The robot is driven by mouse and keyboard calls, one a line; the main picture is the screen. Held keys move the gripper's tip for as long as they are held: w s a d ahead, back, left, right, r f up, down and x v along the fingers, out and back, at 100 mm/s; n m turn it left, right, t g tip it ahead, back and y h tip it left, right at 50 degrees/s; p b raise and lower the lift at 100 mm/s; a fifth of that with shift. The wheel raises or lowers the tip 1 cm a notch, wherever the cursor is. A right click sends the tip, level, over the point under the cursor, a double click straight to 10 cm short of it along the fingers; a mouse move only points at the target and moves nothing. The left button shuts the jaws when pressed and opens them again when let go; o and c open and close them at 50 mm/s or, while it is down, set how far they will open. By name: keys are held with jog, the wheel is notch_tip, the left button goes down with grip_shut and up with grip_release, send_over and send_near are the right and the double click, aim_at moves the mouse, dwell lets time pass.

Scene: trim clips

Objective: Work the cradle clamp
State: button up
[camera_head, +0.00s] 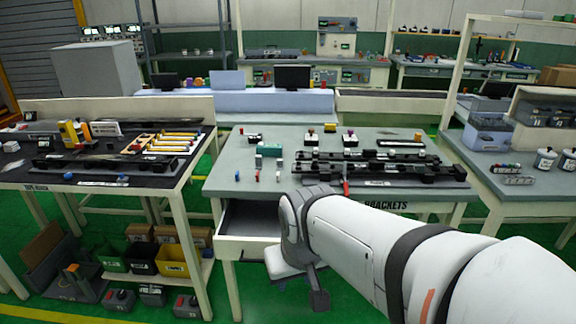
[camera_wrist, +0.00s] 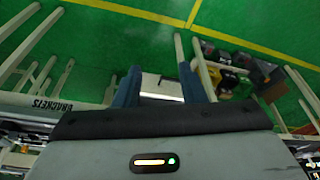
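A long black fixture (camera_head: 378,171) lies on the grey middle bench, with dark bars along it. A small upright red handle (camera_head: 345,186) stands at its front edge; I take it to be the cradle clamp's lever, but its details are too small to tell. My gripper is in front of the bench, below its top and beside the open drawer, apart from the handle. In the wrist view my gripper (camera_wrist: 161,85) shows two blue fingers spread apart. A pale surface shows between them; I cannot tell whether it touches. The handle is not identifiable in the wrist view.
An open drawer (camera_head: 247,245) sticks out under the bench's left front. Small caps and coloured parts, including a green block (camera_head: 270,150), stand on the bench's left half. A black-topped bench (camera_head: 62,185) is at left, a grey one (camera_head: 545,185) at right. Green floor lies between.

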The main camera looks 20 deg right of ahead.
jog(key=w+d+f+m+t+h+b, duration=0.1)
jog(key=w+d+f+b, duration=0.1)
jog(key=w, duration=0.2)
jog(key=w+d+f+t+b, duration=0.1)
jog(key=w+d+f+b, duration=0.1)
jog(key=w+d, duration=0.15)
jog(key=m+t+h+b, duration=0.4)
jog(key=t+b, duration=0.8)
jog(key=b, duration=0.3)
send_near(347, 193)
jog(key=x, duration=1.2)
jog(key=shift+d, duration=0.15)
jog(key=shift+c, duration=0.3)
grip_shut()
